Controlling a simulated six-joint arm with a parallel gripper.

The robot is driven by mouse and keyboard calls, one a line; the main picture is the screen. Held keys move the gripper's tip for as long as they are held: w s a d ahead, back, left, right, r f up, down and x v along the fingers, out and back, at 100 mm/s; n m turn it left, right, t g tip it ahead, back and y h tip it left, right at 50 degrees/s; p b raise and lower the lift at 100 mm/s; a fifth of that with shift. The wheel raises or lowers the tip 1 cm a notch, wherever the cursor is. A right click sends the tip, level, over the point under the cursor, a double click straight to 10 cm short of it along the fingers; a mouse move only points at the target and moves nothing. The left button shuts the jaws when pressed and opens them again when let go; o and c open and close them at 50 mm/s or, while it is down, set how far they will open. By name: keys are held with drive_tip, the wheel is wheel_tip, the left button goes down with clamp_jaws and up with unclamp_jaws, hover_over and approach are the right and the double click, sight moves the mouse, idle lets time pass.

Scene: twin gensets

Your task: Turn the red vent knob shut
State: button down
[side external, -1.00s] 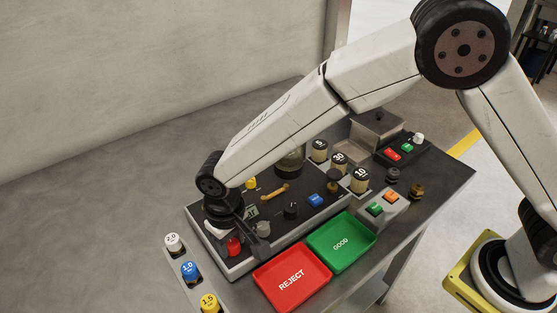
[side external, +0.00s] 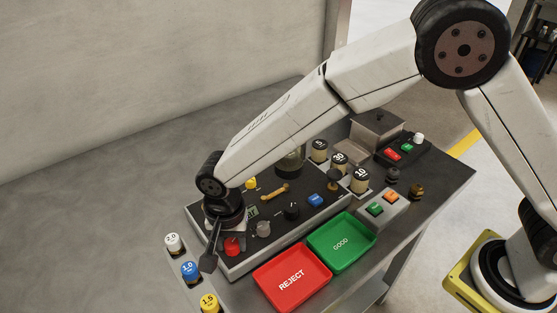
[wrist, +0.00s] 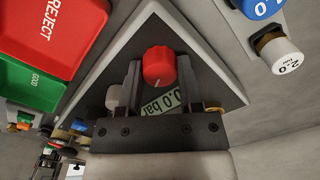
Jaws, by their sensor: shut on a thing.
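The red vent knob (side external: 232,246) stands at the near left corner of the dark panel. In the wrist view the red knob (wrist: 158,64) is upright between the two fingers of my gripper (wrist: 159,74), with a short white mark on its edge facing the gripper body. My gripper is shut on it. In the side view my gripper (side external: 222,236) is at the knob, its fingers partly hidden by the wrist. A small display (wrist: 172,101) reading about "0.0 bar" shows behind the knob, partly covered.
A red REJECT tray (side external: 290,279) and green GOOD tray (side external: 341,241) lie beside the panel. A grey knob (side external: 263,229) is close by on the panel.

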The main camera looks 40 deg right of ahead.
sight(231, 243)
drive_tip(key=shift+m, duration=0.6)
drive_tip(key=shift+c, duration=1.3)
unclamp_jaws()
drive_tip(key=shift+r, duration=0.1)
drive_tip(key=shift+r, duration=3.85)
